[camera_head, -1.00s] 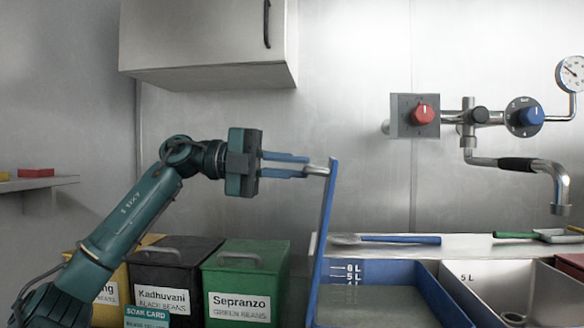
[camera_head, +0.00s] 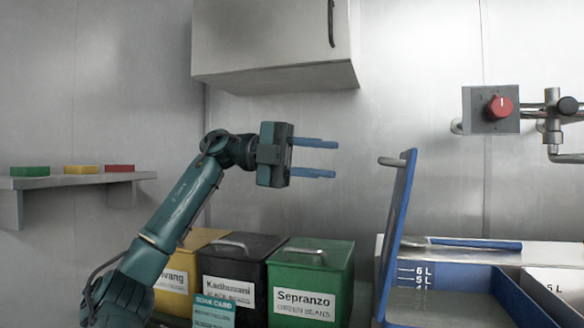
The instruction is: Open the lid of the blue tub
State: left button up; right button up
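The blue tub (camera_head: 468,276) is at the lower right, with litre marks on its inner back wall. The lid's metal handle (camera_head: 391,161) sticks out to the left near the top. My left gripper (camera_head: 335,158) is open and empty, left of the handle and apart from it, its two blue fingers pointing right. My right gripper is not in view.
Yellow (camera_head: 176,280), black (camera_head: 238,263) and green (camera_head: 312,260) labelled bins stand below my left gripper. A wall cabinet (camera_head: 275,40) hangs above it. A blue-handled tool (camera_head: 470,244) lies behind the tub. A shelf (camera_head: 75,180) is at left, a red valve knob (camera_head: 499,107) at right.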

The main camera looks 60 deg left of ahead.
pick_arm(q)
jog(key=v, duration=0.6)
dwell(0.4)
